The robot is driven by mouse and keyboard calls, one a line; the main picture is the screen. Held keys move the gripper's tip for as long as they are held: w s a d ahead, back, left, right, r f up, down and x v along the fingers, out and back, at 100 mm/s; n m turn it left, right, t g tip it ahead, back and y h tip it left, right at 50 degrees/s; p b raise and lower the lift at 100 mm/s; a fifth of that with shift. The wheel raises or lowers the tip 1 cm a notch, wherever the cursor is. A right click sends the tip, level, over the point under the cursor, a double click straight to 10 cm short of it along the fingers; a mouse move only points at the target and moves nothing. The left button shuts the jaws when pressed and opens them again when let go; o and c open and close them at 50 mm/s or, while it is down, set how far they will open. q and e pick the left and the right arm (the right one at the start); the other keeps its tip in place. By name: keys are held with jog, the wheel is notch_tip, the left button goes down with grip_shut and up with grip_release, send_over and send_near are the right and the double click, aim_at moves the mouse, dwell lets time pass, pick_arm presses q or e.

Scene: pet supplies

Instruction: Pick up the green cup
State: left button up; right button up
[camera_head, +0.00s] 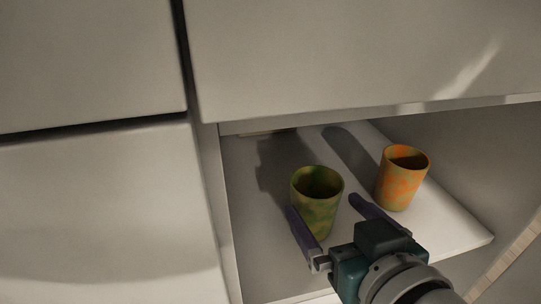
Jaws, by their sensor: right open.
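One finger lies at the lower left side of the green cup. The other lies to the cup's right, between it and an orange cup. I cannot tell whether either finger touches the green cup. My left gripper is not in view.
An orange mottled cup (401,180) stands upright on the board, close to my right gripper's right finger. A pale cabinet front (95,215) bounds the compartment at left, and a panel (365,55) hangs above it. Bare board lies behind the cups.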

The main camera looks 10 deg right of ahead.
aim_at(307, 184)
jog(key=shift+w+f, duration=0.35)
jog(key=shift+w, duration=0.05)
jog(key=shift+w+f, duration=0.15)
jog(key=shift+w, duration=0.15)
jog(key=shift+w+b, duration=0.3)
jog(key=shift+w, duration=0.05)
jog(key=x, duration=0.1)
jog(key=b+x, duration=0.1)
jog(key=x, duration=0.2)
jog(key=shift+w+a+r+b, duration=0.15)
jog(key=shift+w+r+b, duration=0.1)
jog(key=shift+r+b, duration=0.1)
jog(key=shift+w+f, duration=0.1)
jog(key=shift+w, duration=0.45)
jog(key=shift+s, duration=0.1)
jog(key=shift+c, duration=1.3)
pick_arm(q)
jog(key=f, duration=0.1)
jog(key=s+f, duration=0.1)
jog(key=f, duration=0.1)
pick_arm(e)
jog(key=c, duration=0.9)
